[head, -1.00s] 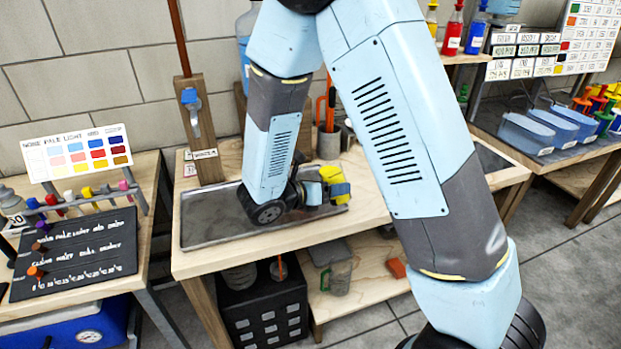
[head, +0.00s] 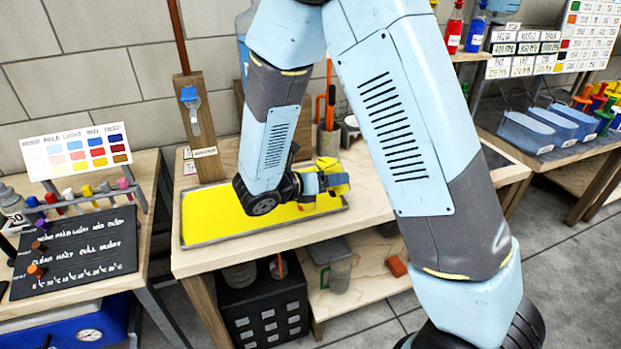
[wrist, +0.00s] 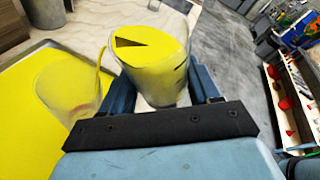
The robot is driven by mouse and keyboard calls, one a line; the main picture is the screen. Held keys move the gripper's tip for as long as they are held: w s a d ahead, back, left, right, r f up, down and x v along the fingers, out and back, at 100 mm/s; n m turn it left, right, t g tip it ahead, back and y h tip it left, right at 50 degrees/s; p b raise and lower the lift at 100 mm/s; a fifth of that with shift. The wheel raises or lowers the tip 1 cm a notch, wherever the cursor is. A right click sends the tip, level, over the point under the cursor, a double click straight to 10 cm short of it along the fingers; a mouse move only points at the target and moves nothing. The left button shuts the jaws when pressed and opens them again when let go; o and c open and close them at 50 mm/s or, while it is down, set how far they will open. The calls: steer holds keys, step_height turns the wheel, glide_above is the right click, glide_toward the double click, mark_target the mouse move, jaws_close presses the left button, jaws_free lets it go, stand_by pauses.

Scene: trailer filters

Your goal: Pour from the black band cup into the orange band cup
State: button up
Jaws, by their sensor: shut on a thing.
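My gripper (wrist: 160,88) is shut on a clear cup (wrist: 148,70) with yellow liquid in it, tilted above the tray. Dark marks show on its side; I take it for the black band cup. A thin yellow stream (wrist: 102,58) falls from its left side. A second clear cup (wrist: 62,88), tinted yellow, stands left of it on the tray; no orange band is readable. The stream comes down near this cup's right side; I cannot tell whether it enters. In the head view my gripper (head: 318,188) and the yellow-filled cup (head: 329,168) are over the tray's right end; my arm hides the second cup.
The shallow metal tray (head: 215,242) has yellow liquid spread over its floor. A wooden post (head: 199,130) stands behind it. An orange-handled tool (head: 331,105) stands in a holder behind my gripper. The bench's front right (head: 375,205) is clear. A clear pitcher (head: 340,272) sits on the lower shelf.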

steer(key=shift+w+a+r+n+h+p, duration=0.2)
steer(key=shift+r+n+p, duration=0.15)
steer(key=shift+r, duration=0.2)
steer(key=shift+w+a+r+n+h+p, duration=0.2)
steer(key=shift+r+n+p, duration=0.1)
steer(key=shift+r, duration=0.25)
stand_by(0.8)
steer(key=shift+a+f+n+h+p, duration=0.1)
steer(key=shift+f+n+h+p, duration=0.3)
steer(key=shift+n+p, duration=0.3)
stand_by(1.4)
steer(key=shift+r+n+h+p, duration=0.4)
steer(key=shift+r+n+p, duration=0.1)
steer(key=shift+n+p, duration=0.2)
stand_by(1.6)
steer(key=shift+f+n, duration=0.25)
steer(key=shift+n, duration=0.2)
stand_by(1.3)
